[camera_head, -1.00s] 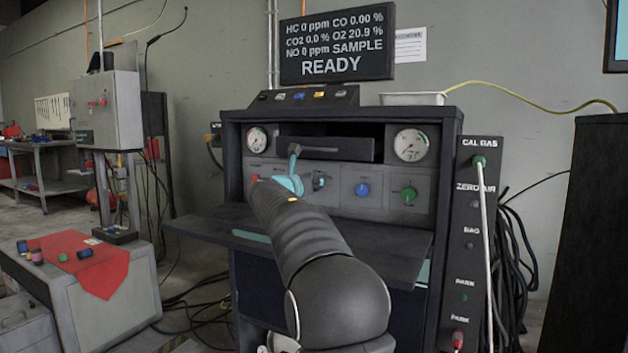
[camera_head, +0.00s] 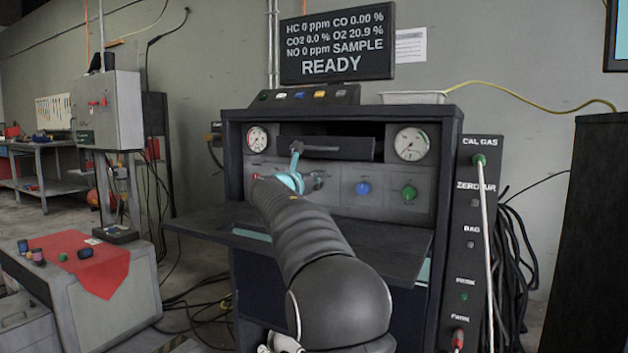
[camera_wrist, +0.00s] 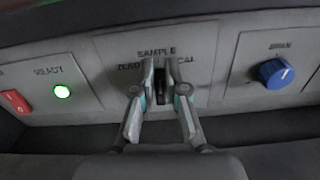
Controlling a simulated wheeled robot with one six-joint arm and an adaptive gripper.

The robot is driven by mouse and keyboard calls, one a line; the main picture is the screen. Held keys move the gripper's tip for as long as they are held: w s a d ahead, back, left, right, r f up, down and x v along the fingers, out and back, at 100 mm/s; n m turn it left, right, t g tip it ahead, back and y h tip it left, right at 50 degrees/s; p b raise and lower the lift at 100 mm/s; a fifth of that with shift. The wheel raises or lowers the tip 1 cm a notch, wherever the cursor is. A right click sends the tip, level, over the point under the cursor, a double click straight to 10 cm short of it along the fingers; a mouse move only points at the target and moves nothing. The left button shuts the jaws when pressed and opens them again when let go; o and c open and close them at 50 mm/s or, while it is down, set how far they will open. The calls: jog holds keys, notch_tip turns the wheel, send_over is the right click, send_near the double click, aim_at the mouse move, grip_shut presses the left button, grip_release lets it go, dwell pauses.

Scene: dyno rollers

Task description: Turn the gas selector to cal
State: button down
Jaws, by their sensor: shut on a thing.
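The gas selector (camera_wrist: 161,92) is a dark upright knob on the grey panel, under the label SAMPLE, with ZERO to its left and CAL to its right. My gripper (camera_wrist: 161,84) is shut on it, one finger on each side, in the wrist view. The knob's handle looks about upright, toward SAMPLE, but the fingers hide much of it. In the head view my gripper (camera_head: 300,180) is at the panel and mostly covers the selector. The screen (camera_head: 337,45) reads SAMPLE and READY.
A blue knob (camera_wrist: 276,73) is right of the selector. A green READY lamp (camera_wrist: 62,92) and a red switch (camera_wrist: 14,102) are to its left. Two gauges (camera_head: 411,144) sit above the panel. A shelf (camera_head: 385,245) juts out below.

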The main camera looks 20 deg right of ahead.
jog(key=m+b, duration=0.1)
jog(key=f+m+b, duration=0.1)
jog(key=m, duration=0.1)
jog(key=m+b, duration=0.1)
jog(key=shift+s+d+f+m, duration=0.2)
jog(key=shift+s+d+m, duration=0.1)
jog(key=shift+m, duration=0.1)
jog(key=m+b, duration=0.2)
jog(key=m, duration=0.1)
jog(key=shift+s+d+m, duration=0.1)
jog(key=shift+d+m, duration=0.05)
jog(key=shift+m, duration=0.15)
jog(key=shift+m+b, duration=0.3)
jog(key=c, duration=1.3)
grip_release()
jog(key=shift+c, duration=0.2)
jog(key=shift+o, duration=0.7)
jog(key=shift+f, duration=0.1)
jog(key=v, duration=1.2)
